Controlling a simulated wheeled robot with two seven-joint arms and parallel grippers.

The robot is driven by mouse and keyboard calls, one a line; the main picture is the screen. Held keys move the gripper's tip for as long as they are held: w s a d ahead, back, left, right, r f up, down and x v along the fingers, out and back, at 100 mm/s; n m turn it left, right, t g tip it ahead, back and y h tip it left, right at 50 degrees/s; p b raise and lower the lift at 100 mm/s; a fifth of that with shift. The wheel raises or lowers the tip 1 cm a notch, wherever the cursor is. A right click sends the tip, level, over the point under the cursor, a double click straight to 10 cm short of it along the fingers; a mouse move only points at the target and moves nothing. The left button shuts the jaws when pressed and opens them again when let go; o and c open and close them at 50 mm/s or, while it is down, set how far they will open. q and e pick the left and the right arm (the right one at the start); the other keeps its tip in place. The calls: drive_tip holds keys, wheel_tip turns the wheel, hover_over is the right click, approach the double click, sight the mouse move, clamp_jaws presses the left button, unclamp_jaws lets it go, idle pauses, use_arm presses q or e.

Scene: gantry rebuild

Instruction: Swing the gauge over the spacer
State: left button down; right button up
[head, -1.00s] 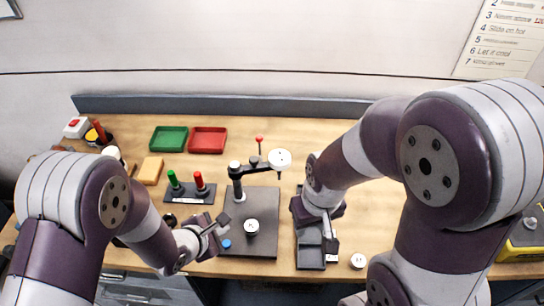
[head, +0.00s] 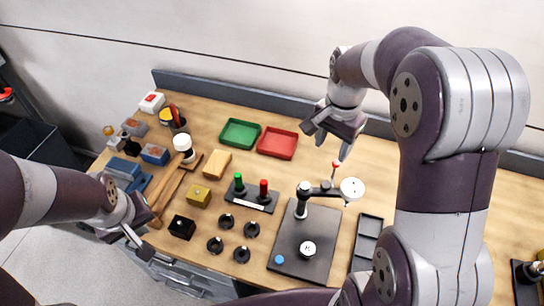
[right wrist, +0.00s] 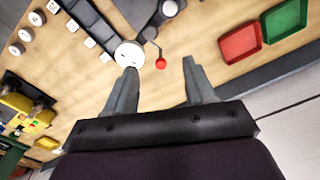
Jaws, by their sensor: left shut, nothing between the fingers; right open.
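The gauge (head: 351,188), a round white dial on a dark swing arm (head: 322,191), sticks out to the right of its post (head: 303,200) on the dark base plate (head: 292,262). The spacer (head: 308,249), apparently the small white disc with a dark mark, sits on the plate in front of the post, clear of the dial. My right gripper (head: 328,143) is open behind the gauge, near a red knob (head: 336,164). In the right wrist view, the knob (right wrist: 161,63) appears between the fingertips and the dial (right wrist: 128,54) beside one finger. My left gripper (head: 134,236) is shut and empty at the table's left front.
Green (head: 240,133) and red (head: 278,143) trays lie at the back. A stand with green and red pegs (head: 250,198) is left of the plate, several black round parts (head: 242,254) in front of it. A dark compartment tray (head: 368,240) lies right of the plate.

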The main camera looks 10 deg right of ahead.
sight(326, 184)
drive_tip(key=shift+m, duration=0.9)
drive_tip(key=f, duration=0.4)
drive_tip(key=s+f, duration=0.1)
drive_tip(key=f, duration=0.6)
drive_tip(key=shift+s+f, duration=0.3)
drive_tip(key=shift+f, duration=0.3)
use_arm(q)
drive_tip(key=s+m, duration=0.1)
drive_tip(key=m, duration=0.1)
drive_tip(key=s+m+g, duration=0.1)
drive_tip(key=s+m, duration=0.1)
drive_tip(key=shift+s+d+m, duration=0.15)
drive_tip(key=shift+s+m, duration=0.1)
drive_tip(key=shift+m, duration=0.05)
use_arm(e)
drive_tip(key=shift+w, duration=0.1)
drive_tip(key=shift+c, duration=0.4)
clamp_jaws()
